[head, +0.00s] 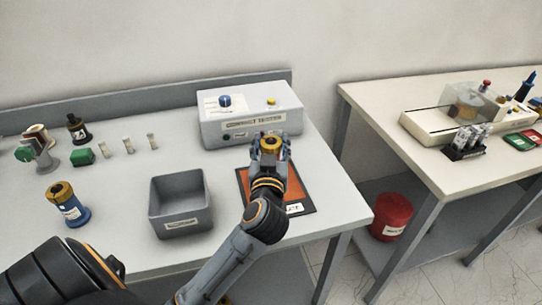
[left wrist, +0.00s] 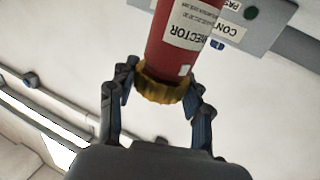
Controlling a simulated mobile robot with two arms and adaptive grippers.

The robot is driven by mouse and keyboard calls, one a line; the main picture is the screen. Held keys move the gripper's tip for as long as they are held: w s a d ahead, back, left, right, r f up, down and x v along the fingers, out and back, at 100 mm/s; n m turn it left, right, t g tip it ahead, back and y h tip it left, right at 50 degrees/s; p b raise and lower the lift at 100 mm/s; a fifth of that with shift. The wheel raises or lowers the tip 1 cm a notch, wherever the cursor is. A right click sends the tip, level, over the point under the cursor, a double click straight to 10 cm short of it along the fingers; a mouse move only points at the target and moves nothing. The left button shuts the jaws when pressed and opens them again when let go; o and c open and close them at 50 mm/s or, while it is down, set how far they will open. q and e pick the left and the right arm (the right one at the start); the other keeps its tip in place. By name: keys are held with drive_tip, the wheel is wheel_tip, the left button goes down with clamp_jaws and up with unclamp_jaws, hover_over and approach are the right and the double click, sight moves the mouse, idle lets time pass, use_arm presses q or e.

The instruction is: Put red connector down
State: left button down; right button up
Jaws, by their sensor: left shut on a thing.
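My left gripper (head: 268,148) reaches over the mat from the front and is shut on the red connector. In the left wrist view the red connector (left wrist: 182,50) has a white label and a gold ring (left wrist: 162,88), and the fingers (left wrist: 160,100) close around that ring. In the head view only the gold top (head: 270,143) shows between the fingers; the red body is hidden. An orange mat with a dark border (head: 290,190) lies under the gripper. I cannot tell whether the connector touches it. My right gripper is not in view.
A white tester box (head: 250,115) stands just behind the gripper. A grey bin (head: 180,205) is left of the mat. A blue connector (head: 68,205) and several small parts stand farther left. A second table (head: 400,150) with equipment is at right, a red bucket (head: 390,217) below it.

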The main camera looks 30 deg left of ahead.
use_arm(q)
drive_tip(key=shift+f+b, duration=0.35)
drive_tip(key=shift+f, duration=1.15)
drive_tip(key=shift+f, duration=0.1)
drive_tip(key=c, duration=0.6)
unclamp_jaws()
drive_tip(key=shift+f, duration=0.1)
drive_tip(key=v, duration=1.2)
drive_tip(key=shift+b, duration=0.3)
